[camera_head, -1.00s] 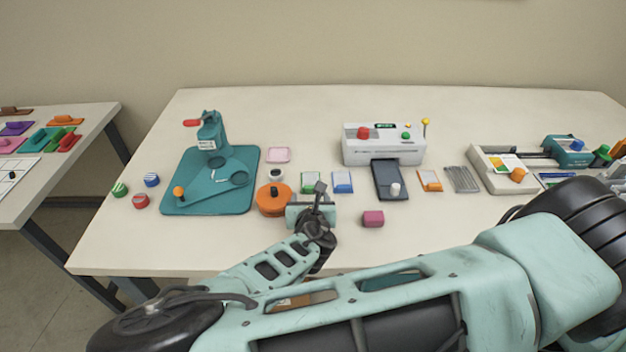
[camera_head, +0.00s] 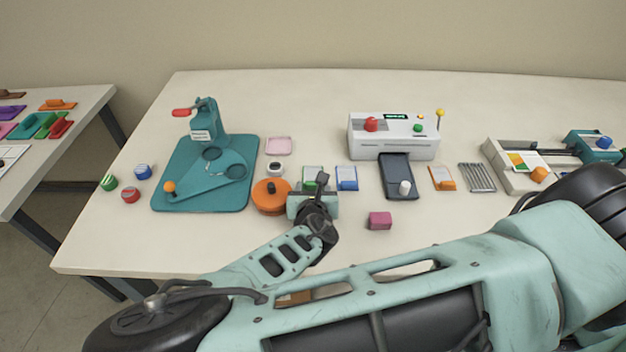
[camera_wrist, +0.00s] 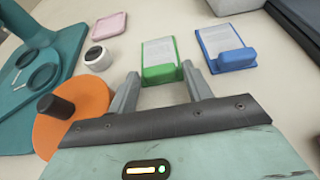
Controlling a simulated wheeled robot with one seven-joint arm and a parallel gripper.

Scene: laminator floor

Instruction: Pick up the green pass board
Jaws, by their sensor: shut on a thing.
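The green pass board (camera_wrist: 160,50) has a white sheet and a green grip block along its near edge. In the wrist view my gripper (camera_wrist: 161,72) has one finger on each side of that block and is shut on it. The board appears flat on the table. In the head view the board (camera_head: 313,172) shows just beyond my gripper (camera_head: 313,188), which hides its near part.
A blue board (camera_wrist: 225,45) lies close on the right, and an orange round object (camera_wrist: 75,115) with a dark knob stands on the left. A teal punch stand (camera_head: 205,190), a pink block (camera_head: 380,221) and a white laminator (camera_head: 394,136) stand around.

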